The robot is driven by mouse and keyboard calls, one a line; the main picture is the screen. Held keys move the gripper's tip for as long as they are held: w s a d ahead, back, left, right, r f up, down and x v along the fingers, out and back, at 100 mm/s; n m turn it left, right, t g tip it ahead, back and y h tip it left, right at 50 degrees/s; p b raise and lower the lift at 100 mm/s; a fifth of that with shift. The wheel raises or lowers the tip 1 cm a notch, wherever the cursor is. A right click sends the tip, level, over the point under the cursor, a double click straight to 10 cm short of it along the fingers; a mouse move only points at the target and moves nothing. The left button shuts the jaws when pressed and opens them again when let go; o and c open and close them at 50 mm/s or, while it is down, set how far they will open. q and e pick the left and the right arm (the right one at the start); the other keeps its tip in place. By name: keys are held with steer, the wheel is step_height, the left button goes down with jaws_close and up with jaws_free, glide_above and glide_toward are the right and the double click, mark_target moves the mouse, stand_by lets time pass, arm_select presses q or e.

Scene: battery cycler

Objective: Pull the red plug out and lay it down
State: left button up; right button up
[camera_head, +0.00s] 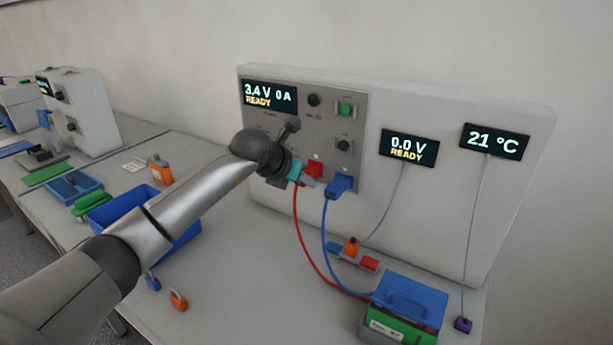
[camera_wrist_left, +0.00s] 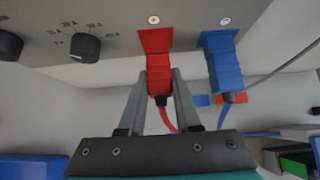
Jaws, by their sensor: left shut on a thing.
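The red plug (camera_head: 312,170) sits at the front panel of the cycler (camera_head: 330,110), left of the blue plug (camera_head: 341,186). In the left wrist view the red plug (camera_wrist_left: 157,55) reaches up to the panel face, beside the blue plug (camera_wrist_left: 220,60). My left gripper (camera_head: 304,178) is shut on the red plug; its two fingers (camera_wrist_left: 160,82) lie on either side of the plug's lower part. A red cable (camera_head: 306,238) hangs from the plug in a curve to the table. My right gripper is not in view.
A battery box with a blue lid (camera_head: 412,297) stands at the front right, with the cables running to it. A blue bin (camera_head: 186,243) stands left, partly behind my arm. The table between is mostly clear.

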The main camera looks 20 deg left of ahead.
arm_select(q)
steer(key=shift+s+a+p, duration=0.15)
steer(key=shift+s+a, duration=0.05)
steer(key=shift+s, duration=1.2)
steer(key=shift+s+a+p, duration=0.15)
steer(key=shift+s+a, duration=0.05)
steer(key=shift+s, duration=1.2)
